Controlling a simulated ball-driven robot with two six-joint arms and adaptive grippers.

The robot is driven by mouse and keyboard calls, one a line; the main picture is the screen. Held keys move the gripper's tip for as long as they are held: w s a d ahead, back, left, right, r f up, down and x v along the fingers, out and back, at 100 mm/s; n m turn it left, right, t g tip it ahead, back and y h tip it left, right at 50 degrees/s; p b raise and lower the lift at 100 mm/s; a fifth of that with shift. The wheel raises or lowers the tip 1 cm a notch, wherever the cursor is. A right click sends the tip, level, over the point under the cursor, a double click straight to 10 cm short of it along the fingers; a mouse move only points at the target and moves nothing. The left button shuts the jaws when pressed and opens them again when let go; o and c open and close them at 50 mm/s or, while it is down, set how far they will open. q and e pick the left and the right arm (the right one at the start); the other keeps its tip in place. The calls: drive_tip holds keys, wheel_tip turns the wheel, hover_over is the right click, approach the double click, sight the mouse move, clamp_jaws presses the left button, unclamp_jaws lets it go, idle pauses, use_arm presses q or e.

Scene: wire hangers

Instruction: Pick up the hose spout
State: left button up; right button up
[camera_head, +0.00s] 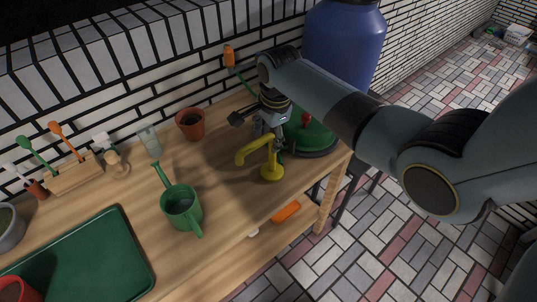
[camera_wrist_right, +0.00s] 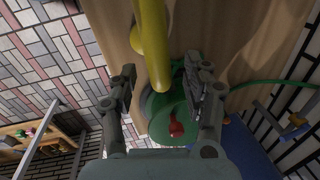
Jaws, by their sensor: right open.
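An orange hose spout (camera_head: 229,56) on a green hose sits upright by the white brick wall at the back of the bench in the head view. My right gripper (camera_head: 265,128) is over the bench, below and to the right of the spout in the head view. In the wrist view its fingers (camera_wrist_right: 164,85) are apart. A yellow curved tap (camera_head: 270,160) stands close to it and reaches between the fingers in the wrist view (camera_wrist_right: 152,45). My left gripper is not in view.
A green reel (camera_head: 310,136) with a red knob is beside the right gripper. A blue barrel (camera_head: 345,45) stands behind it. A green watering can (camera_head: 182,208), a terracotta pot (camera_head: 190,124), a glass (camera_head: 150,141) and a green tray (camera_head: 85,262) are on the bench.

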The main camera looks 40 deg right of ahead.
drive_tip(key=shift+f, duration=0.3)
clamp_jaws()
drive_tip(key=shift+w+r, duration=0.1)
